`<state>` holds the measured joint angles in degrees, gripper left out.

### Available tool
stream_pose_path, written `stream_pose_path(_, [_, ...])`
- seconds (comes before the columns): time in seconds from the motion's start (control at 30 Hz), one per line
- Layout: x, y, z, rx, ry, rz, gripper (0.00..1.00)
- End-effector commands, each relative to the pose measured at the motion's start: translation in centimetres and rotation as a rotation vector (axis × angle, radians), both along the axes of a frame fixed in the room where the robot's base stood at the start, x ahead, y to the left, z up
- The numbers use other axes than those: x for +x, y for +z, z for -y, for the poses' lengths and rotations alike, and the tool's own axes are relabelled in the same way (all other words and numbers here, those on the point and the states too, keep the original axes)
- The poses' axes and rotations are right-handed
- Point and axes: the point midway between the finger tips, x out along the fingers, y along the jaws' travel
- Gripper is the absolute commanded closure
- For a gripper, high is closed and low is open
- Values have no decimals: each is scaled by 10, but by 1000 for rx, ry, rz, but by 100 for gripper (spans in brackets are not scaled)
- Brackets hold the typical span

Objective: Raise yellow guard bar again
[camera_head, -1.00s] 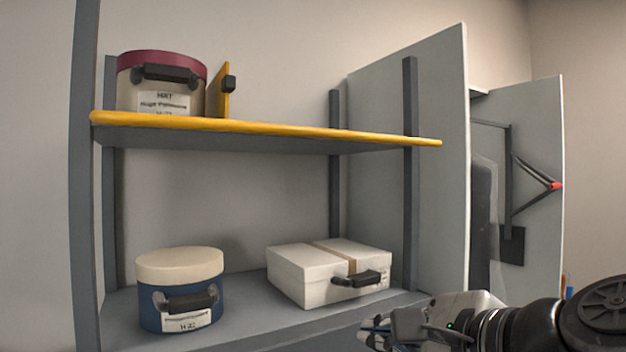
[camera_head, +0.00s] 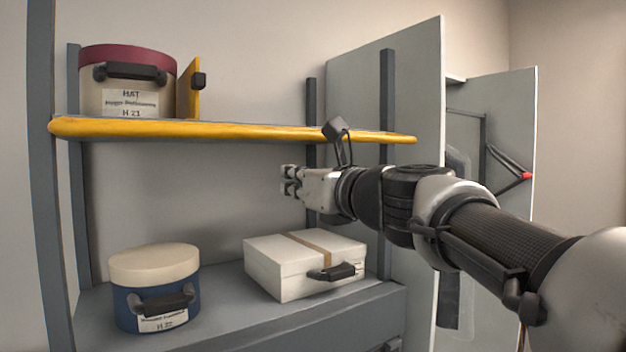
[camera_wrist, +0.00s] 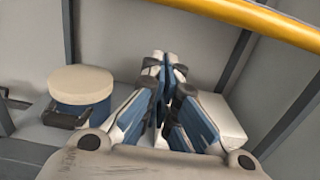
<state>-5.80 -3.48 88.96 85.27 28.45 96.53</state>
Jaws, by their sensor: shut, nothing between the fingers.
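The yellow guard bar (camera_head: 240,131) runs along the front edge of the upper shelf in the head view. It also crosses the upper right of the wrist view (camera_wrist: 262,20). My gripper (camera_head: 286,181) is shut and empty. It is in front of the shelf unit, below the bar and above the white box, and looks apart from both. In the wrist view my gripper's fingers (camera_wrist: 162,62) meet and point into the lower bay.
A red-lidded hat box (camera_head: 128,82) and a yellow upright plate (camera_head: 190,88) stand on the upper shelf. A blue round box (camera_head: 156,290) and a white box (camera_head: 300,266) sit on the lower shelf. A grey side panel (camera_head: 420,90) stands at right.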

Motion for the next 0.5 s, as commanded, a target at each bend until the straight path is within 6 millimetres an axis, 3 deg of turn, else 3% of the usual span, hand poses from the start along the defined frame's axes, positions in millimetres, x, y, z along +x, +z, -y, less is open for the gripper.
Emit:
stream_pose_path(0.03, [-6, 18, 5, 0, -4, 10, 100])
stream_pose_path(0.13, [-10, 29, 7, -1, -3, 9, 100])
stream_pose_path(0.5, [-14, 37, 10, -1, -2, 6, 100])
